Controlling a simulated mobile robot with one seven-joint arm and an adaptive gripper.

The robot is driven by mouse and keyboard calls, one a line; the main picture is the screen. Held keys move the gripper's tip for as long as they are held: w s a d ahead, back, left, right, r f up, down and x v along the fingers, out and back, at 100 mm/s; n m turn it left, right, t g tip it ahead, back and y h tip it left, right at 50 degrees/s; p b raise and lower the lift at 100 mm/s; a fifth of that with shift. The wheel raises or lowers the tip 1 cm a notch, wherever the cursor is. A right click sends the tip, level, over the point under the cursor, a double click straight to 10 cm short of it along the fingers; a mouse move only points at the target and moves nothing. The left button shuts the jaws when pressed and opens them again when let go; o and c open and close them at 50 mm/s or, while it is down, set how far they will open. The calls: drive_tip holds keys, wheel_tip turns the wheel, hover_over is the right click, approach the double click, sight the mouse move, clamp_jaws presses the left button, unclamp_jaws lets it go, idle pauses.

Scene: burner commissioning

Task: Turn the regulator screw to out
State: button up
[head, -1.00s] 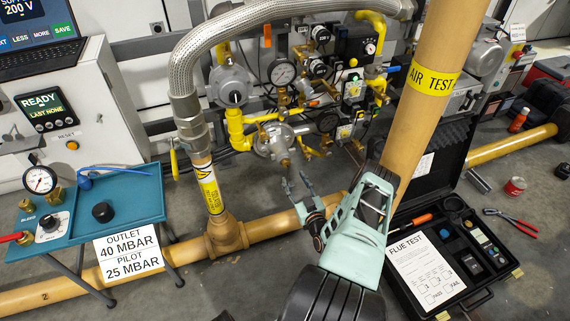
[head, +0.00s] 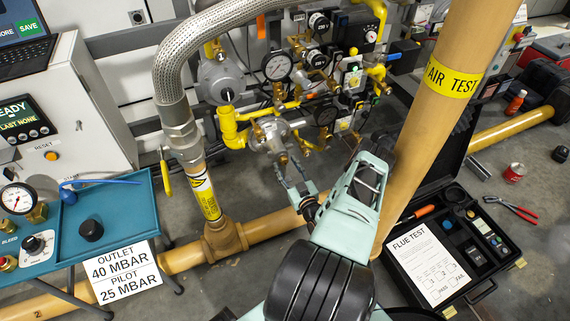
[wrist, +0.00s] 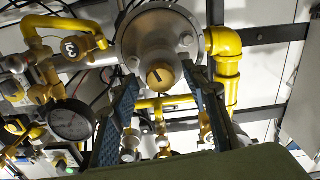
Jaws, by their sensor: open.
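The regulator screw (wrist: 160,77) is a round brass piece with a dark slot mark, at the centre of the grey round regulator (wrist: 155,32) in the wrist view. The regulator also shows in the head view (head: 268,134), beside a yellow elbow pipe; the screw is small there. My gripper (wrist: 161,84) is open, with one blue-grey padded finger on each side of the screw in the picture. In the head view my gripper (head: 292,172) points at the regulator's front from below. I cannot tell whether the fingertips reach around the screw; no contact shows.
A dial gauge (wrist: 71,120) and yellow pipes crowd the regulator. A thick tan pipe (head: 436,110) stands right of my arm. A flue test case (head: 430,265) lies open at right. A teal tray table (head: 130,215) stands at left, with a pressure card (head: 125,272).

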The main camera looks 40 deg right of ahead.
drive_tip(key=shift+c, duration=0.7)
drive_tip(key=c, duration=1)
drive_tip(key=shift+n, duration=0.3)
